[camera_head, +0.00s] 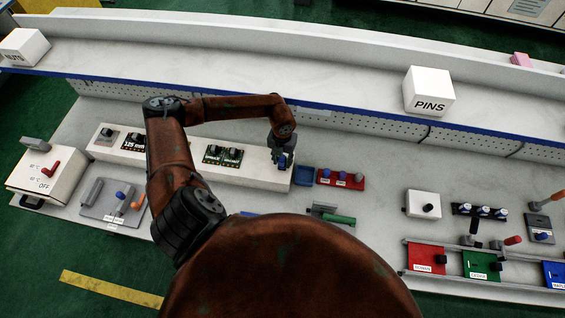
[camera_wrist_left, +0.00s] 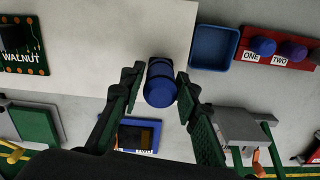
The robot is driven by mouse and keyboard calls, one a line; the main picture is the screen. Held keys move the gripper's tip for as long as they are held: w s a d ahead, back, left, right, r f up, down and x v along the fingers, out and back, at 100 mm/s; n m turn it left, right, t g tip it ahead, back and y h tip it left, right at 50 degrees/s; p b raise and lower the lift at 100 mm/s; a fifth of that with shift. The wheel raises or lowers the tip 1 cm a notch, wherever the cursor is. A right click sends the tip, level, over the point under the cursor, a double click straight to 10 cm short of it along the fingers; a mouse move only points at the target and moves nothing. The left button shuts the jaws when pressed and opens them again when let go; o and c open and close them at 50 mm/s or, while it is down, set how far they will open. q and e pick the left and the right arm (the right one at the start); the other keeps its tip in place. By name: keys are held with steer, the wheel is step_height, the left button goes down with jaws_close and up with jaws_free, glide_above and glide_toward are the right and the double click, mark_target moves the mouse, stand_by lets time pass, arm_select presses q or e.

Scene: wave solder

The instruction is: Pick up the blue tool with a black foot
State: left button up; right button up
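The blue tool (camera_wrist_left: 161,88) shows in the left wrist view as a blue cylinder with a dark band, seen nearly end-on. Its black foot cannot be made out clearly. My left gripper (camera_wrist_left: 160,92) is open, with one finger on each side of the tool and narrow gaps at the tips. In the head view my left gripper (camera_head: 283,158) is at the right end of the long white block, and it mostly hides the tool there. My right gripper is not in view.
The white block (camera_head: 255,174) carries small circuit boards. A blue tray (camera_head: 304,176) and a red rack (camera_head: 341,179) with blue and purple knobs lie just to its right. A raised shelf with a white PINS box (camera_head: 429,92) runs behind. Bare bench (camera_head: 385,170) lies right of the rack.

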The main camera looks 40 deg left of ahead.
arm_select(q)
jaws_close()
steer(key=shift+r, duration=0.1)
stand_by(0.4)
